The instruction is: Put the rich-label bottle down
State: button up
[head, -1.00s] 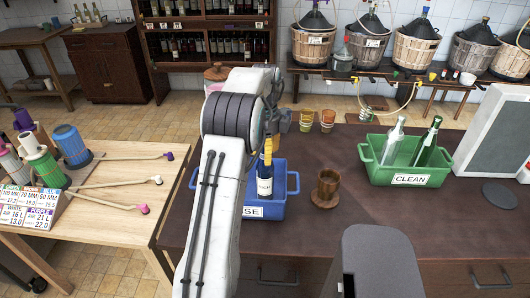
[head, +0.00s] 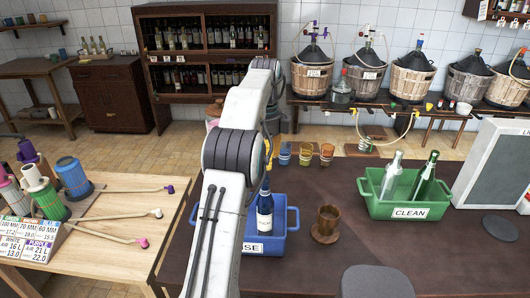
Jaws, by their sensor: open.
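The rich-label bottle (head: 265,218) is dark blue with a pale label. It stands upright in the blue bin (head: 292,222), whose front sign is partly hidden by my arm. My gripper (head: 268,158) is just above the bottle's neck, seen partly past my arm, with a bit of yellow showing. It is open and appears clear of the bottle. Its far side and most of the bin's left half are hidden behind my arm.
A green bin (head: 410,211) marked CLEAN holds a clear and a green bottle. A wooden cup (head: 327,222) stands right of the blue bin. Several coloured cups (head: 305,154) line the counter's back edge.

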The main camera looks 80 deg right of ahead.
jog(key=shift+r, duration=0.45)
jog(key=shift+w, duration=0.2)
jog(key=w+a+r+n, duration=0.2)
jog(key=w+a+n, duration=0.15)
jog(key=w, duration=0.25)
jog(key=w+a+r+n+h, duration=0.1)
jog(key=w+a+r+n, duration=0.1)
jog(key=w+a+n, duration=0.3)
jog(key=w+a+r+n, duration=0.1)
jog(key=w+r+n, duration=0.15)
jog(key=w, duration=0.45)
jog(key=w+a+n+t, duration=0.1)
jog(key=w+a+n, duration=0.35)
jog(key=a, duration=0.25)
jog(key=w+a+n+t, duration=0.1)
jog(key=w+a+n, duration=0.35)
jog(key=a, duration=0.25)
jog(key=a+n+t, duration=0.1)
jog(key=a+n, duration=0.9)
jog(key=a, duration=0.4)
jog(key=s+a+f+n+t, duration=0.1)
jog(key=s+a+f+n, duration=0.2)
jog(key=a+n, duration=0.4)
jog(key=s+a+f+n+y, duration=0.1)
jog(key=s+a+f+n, duration=0.3)
jog(key=a+n, duration=0.2)
jog(key=shift+s+a+f+n+t, duration=0.3)
jog(key=shift+a+f+n+t, duration=0.1)
jog(key=shift+n, duration=0.2)
